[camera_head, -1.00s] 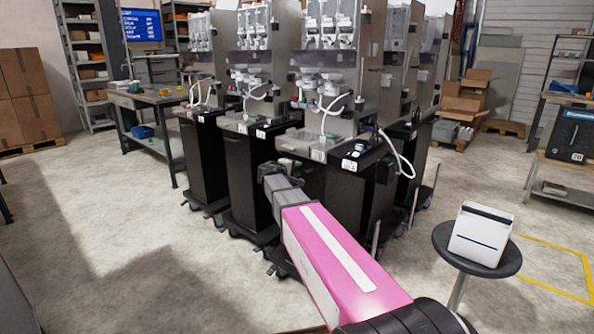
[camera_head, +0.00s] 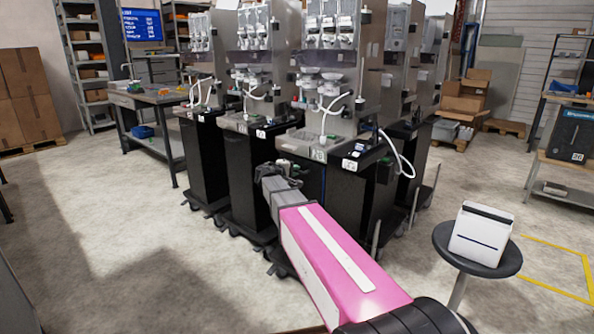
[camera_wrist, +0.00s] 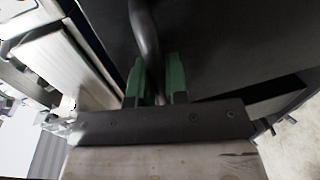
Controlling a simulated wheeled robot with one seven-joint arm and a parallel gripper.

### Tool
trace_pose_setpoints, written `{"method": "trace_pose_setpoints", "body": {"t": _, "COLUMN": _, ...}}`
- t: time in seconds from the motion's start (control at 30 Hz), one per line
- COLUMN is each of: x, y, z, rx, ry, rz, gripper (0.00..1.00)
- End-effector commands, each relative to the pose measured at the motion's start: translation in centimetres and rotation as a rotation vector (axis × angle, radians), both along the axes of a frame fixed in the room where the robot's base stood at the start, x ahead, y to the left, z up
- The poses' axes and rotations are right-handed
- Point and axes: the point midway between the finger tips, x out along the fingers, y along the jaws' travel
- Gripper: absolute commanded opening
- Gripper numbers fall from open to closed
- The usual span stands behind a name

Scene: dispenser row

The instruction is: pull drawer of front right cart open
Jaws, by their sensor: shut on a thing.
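The front right cart (camera_head: 341,198) is a tall black cabinet with a steel dispenser on top, right of centre in the head view. My gripper (camera_wrist: 155,84) has green fingertips, one on each side of a dark bar handle (camera_wrist: 147,38), and is shut on it. The handle runs along a dark flat panel (camera_wrist: 222,42), which looks like the drawer front. In the head view, my gripper (camera_head: 268,172) is at the upper front of this cart. My pink arm hides part of the cart's front, and I cannot tell there how far the drawer is out.
Another black cart (camera_head: 250,190) stands close on the left. A round stool (camera_head: 478,250) with a white box on it stands at the right. A workbench (camera_head: 148,98) is at the back left. The floor (camera_head: 130,245) at the front left is clear.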

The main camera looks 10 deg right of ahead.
Motion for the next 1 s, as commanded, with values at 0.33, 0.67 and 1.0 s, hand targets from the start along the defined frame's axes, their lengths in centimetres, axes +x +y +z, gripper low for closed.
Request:
{"method": "trace_pose_setpoints", "body": {"t": 0.33, "x": -5.6, "y": 6.8, "z": 0.0, "rx": 0.001, "ry": 0.001, "rz": 0.004, "gripper": 0.00}}
{"method": "trace_pose_setpoints", "body": {"t": 0.67, "x": -11.2, "y": 13.8, "z": 0.0, "rx": 0.002, "ry": 0.001, "rz": 0.005, "gripper": 0.00}}
{"method": "trace_pose_setpoints", "body": {"t": 1.0, "x": -15.3, "y": 19.1, "z": -0.1, "rx": 0.002, "ry": 0.001, "rz": 0.003, "gripper": 0.00}}
